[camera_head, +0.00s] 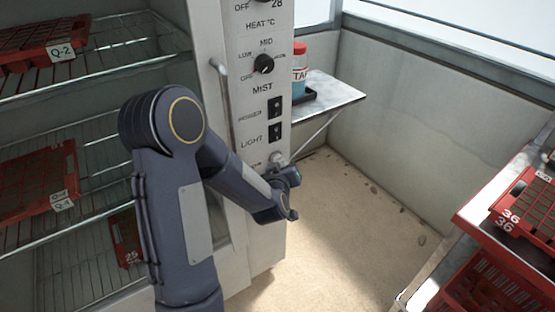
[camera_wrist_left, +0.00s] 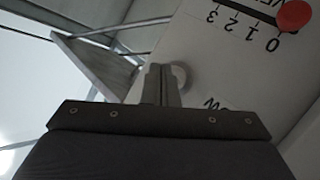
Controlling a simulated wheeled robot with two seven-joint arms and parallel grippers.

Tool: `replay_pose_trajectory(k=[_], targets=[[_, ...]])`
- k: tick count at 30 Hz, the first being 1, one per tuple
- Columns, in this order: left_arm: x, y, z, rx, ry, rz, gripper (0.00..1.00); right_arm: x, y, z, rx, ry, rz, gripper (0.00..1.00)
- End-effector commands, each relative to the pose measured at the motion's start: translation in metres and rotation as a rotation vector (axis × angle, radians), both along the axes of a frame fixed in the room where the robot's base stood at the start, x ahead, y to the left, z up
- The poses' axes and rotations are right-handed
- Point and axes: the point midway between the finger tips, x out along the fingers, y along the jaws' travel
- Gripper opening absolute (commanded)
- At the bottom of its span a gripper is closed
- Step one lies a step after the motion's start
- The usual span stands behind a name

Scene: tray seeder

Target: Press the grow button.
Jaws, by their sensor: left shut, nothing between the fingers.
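The white cabinet's control panel (camera_head: 262,100) has a column of labelled controls. In the left wrist view a pale round button (camera_wrist_left: 182,75) shows just behind my left fingertips, with a partly hidden label ending in "OW" below it. My left gripper (camera_wrist_left: 162,70) is shut and empty, its fingers overlapping the button's left part in that view. I cannot tell if they touch it. In the head view my left gripper (camera_head: 284,178) is at the panel's lower part, below the LIGHT switch (camera_head: 275,132), and the arm partly hides the area there. My right gripper is not in view.
The MIST knob (camera_head: 264,64) and POWER switch (camera_head: 275,107) are above. A small shelf (camera_head: 335,92) with a red-capped bottle (camera_head: 299,62) is right of the cabinet. Red trays (camera_head: 38,185) sit on wire racks at left. The floor (camera_head: 330,220) right of the cabinet is clear.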

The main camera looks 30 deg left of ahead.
Motion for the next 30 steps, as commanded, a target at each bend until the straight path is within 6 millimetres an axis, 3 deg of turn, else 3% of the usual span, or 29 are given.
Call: replay_pose_trajectory(k=[30], targets=[[0.0033, 0.0081, 0.0002, 0.0, 0.0, 0.0, 0.0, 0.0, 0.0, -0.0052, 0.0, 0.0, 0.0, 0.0]])
